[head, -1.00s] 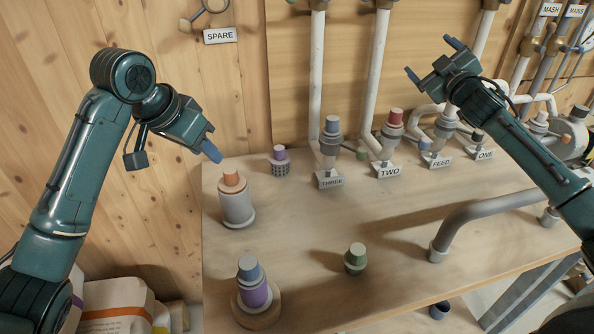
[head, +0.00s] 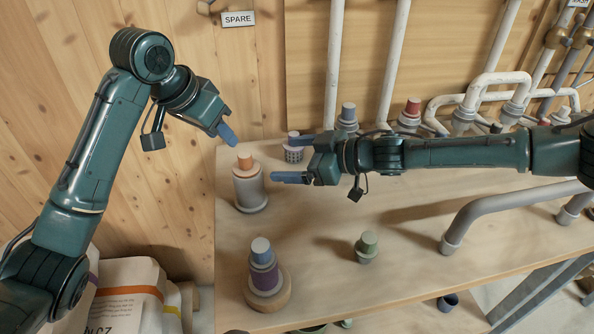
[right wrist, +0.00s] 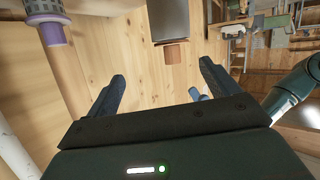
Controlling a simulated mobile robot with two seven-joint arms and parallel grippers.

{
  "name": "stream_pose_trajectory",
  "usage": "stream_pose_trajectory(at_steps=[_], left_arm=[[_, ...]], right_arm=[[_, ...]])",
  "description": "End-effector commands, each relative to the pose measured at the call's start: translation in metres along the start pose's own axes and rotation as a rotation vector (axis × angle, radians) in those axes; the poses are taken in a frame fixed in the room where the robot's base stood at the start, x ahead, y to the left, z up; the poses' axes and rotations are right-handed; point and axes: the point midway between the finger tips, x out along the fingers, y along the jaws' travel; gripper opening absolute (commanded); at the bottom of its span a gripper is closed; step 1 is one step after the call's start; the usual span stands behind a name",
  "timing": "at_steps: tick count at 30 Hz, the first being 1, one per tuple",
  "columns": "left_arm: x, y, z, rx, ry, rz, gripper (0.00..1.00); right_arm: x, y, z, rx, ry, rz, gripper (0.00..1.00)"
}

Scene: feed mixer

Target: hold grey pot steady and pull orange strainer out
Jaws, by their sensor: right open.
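The grey pot (head: 250,190) stands upright at the table's left back, with the orange strainer (head: 245,163) seated in it; only its orange top shows above the rim. In the right wrist view the pot (right wrist: 171,20) and the orange top (right wrist: 173,53) appear upside down, in front of the fingers. My right gripper (head: 281,159) is open and empty, just right of the orange top, its fingers pointing left towards it. My left gripper (head: 227,134) hangs above and left of the pot, apart from it; its fingers overlap, so its opening is unclear.
A perforated purple-topped piece (head: 293,152) stands close behind the right gripper. A purple-and-blue stack (head: 263,275) on a round wooden base and a green-topped pot (head: 366,247) stand nearer the front. A grey pipe (head: 500,205) lies at right.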

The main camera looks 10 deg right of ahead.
Motion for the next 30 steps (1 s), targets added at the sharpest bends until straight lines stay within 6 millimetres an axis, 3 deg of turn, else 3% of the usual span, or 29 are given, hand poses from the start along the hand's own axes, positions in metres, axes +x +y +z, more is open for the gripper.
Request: stream_pose_trajectory(at_steps=[4,11,24,30], left_arm=[[0.0,0.0,0.0,0.0,0.0,0.0,0.36],[0.0,0.0,0.0,0.0,0.0,0.0,0.36],[0.0,0.0,0.0,0.0,0.0,0.0,0.36],[0.0,0.0,0.0,0.0,0.0,0.0,0.36]], right_arm=[[-0.003,-0.013,0.016,0.053,-0.044,-0.04,0.87],[0.007,-0.018,0.024,0.077,-0.064,-0.056,0.87],[0.088,-0.023,0.029,0.074,-0.063,-0.055,0.87],[0.115,-0.025,0.031,0.075,-0.064,-0.054,0.87]])
